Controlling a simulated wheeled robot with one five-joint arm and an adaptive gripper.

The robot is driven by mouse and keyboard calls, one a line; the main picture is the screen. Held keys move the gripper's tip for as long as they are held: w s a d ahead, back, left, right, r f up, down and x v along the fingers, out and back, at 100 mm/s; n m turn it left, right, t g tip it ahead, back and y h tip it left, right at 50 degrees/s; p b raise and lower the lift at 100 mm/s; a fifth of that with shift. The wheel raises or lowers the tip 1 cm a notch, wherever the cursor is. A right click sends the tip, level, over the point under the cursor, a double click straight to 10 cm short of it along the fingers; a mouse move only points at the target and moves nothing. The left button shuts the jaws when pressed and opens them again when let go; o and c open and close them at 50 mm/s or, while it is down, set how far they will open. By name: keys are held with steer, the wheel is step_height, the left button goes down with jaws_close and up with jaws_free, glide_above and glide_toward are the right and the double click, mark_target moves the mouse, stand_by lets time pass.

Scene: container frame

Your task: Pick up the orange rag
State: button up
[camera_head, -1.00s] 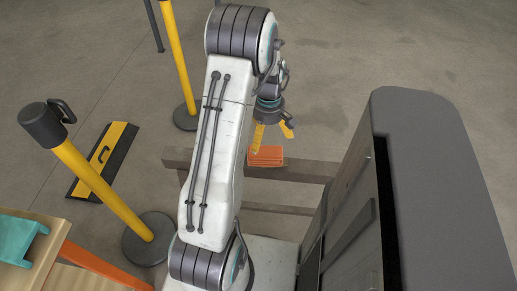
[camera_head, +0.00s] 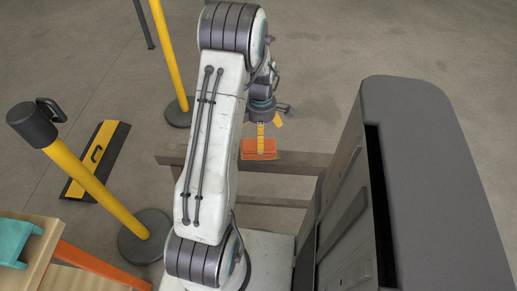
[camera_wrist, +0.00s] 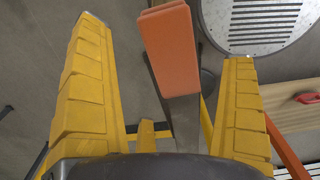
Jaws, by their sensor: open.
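The orange rag (camera_head: 258,149) is a folded block lying on a narrow beam in the head view. In the wrist view the rag (camera_wrist: 171,50) shows between my two yellow fingers, nearer the right one, towards their tips. My gripper (camera_head: 268,137) is over the rag in the head view, with one finger in front of part of it. In the wrist view my gripper (camera_wrist: 160,55) is open, with clear space on both sides of the rag. I cannot tell the exact height gap.
The dark beam (camera_head: 300,162) runs to a large grey cabinet (camera_head: 425,140) on the right. Yellow posts (camera_head: 100,185) and a black-yellow ramp piece (camera_head: 97,160) stand left. A wooden table with a teal item (camera_head: 18,240) is at lower left. The floor behind is open.

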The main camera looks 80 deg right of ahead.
mark_target(249, 146)
steer(key=f, duration=0.3)
steer(key=shift+w+a+f, duration=0.15)
steer(key=shift+w+a, duration=0.1)
steer(key=shift+a, duration=0.05)
steer(key=shift+f, duration=0.75)
steer(key=c, duration=1.2)
